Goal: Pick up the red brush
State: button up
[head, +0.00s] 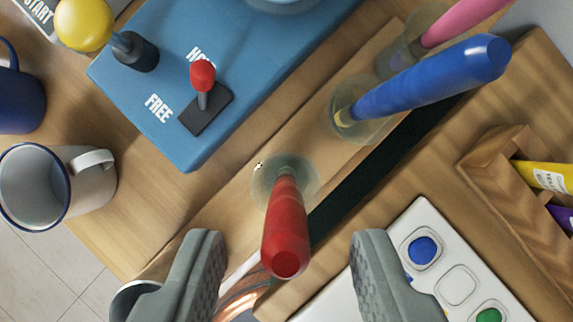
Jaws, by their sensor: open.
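A red brush (285,235) stands with its handle end toward the camera, its lower end in a round, clear holder set in a wooden strip. It is near the lower middle of the head view. My gripper (285,275) is open, with one grey finger to the left of the red handle and one to the right. Neither finger appears to touch the handle. The brush's bristle end is not clearly visible.
A blue brush (430,78) and a pink one (465,22) stand in the same strip, up and right. A blue box (215,60) with a red lever (203,78) is at upper left. A white mug (45,185) is left. A paint palette (455,285) lies right.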

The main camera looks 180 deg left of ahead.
aim_at(285, 199)
jog(key=shift+x, duration=2.6)
grip_shut()
